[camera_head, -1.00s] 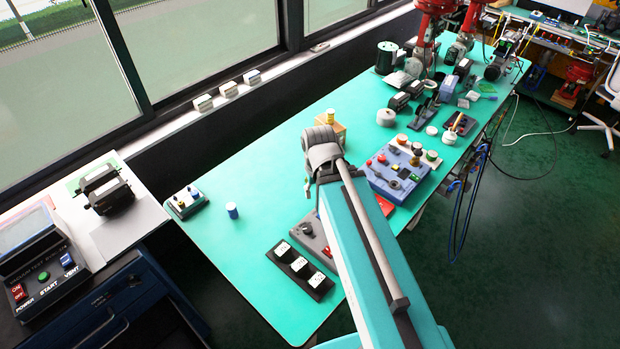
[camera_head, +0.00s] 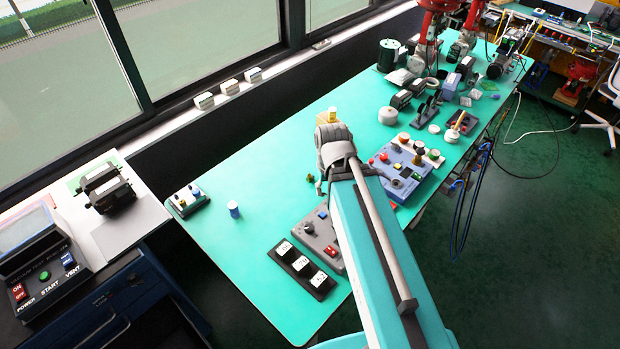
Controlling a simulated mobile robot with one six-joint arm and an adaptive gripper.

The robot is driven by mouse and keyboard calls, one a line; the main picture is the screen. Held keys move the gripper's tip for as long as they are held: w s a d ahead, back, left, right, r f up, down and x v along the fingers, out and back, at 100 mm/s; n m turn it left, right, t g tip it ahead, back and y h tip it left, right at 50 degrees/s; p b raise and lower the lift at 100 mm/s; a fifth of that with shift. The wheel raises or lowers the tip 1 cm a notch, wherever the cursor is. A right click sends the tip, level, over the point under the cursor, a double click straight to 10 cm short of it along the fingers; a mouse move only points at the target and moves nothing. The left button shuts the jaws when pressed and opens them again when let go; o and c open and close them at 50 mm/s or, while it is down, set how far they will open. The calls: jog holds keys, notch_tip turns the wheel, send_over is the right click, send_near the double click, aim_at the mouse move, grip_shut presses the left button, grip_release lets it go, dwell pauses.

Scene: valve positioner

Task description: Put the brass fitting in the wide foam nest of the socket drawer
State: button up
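My arm reaches up from the bottom, and its wrist covers most of my gripper (camera_head: 320,185). Only a small grey piece shows beside the wrist, so I cannot see whether the fingers are open or hold anything. A small olive-gold piece (camera_head: 310,178) shows just left of the wrist. It may be the brass fitting, but it is too small to be sure, and I cannot tell whether it touches the gripper. A yellowish cylinder (camera_head: 332,115) stands behind the wrist, its support mostly hidden. I cannot make out any foam nest; a dark blue drawer cabinet (camera_head: 140,305) stands at lower left.
A black tray of white-topped blocks (camera_head: 282,250) and a blue control box (camera_head: 412,160) flank the arm.

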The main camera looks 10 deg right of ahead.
jog(key=shift+o, duration=0.9)
jog(key=n+b, duration=1.3)
jog(key=n, duration=0.8)
send_over(309, 174)
notch_tip(309, 174, down, 13)
jog(key=shift+a+f, duration=0.1)
notch_tip(309, 174, down, 8)
jog(key=b, duration=0.8)
jog(key=shift+f+b, duration=0.25)
jog(key=shift+b, duration=0.1)
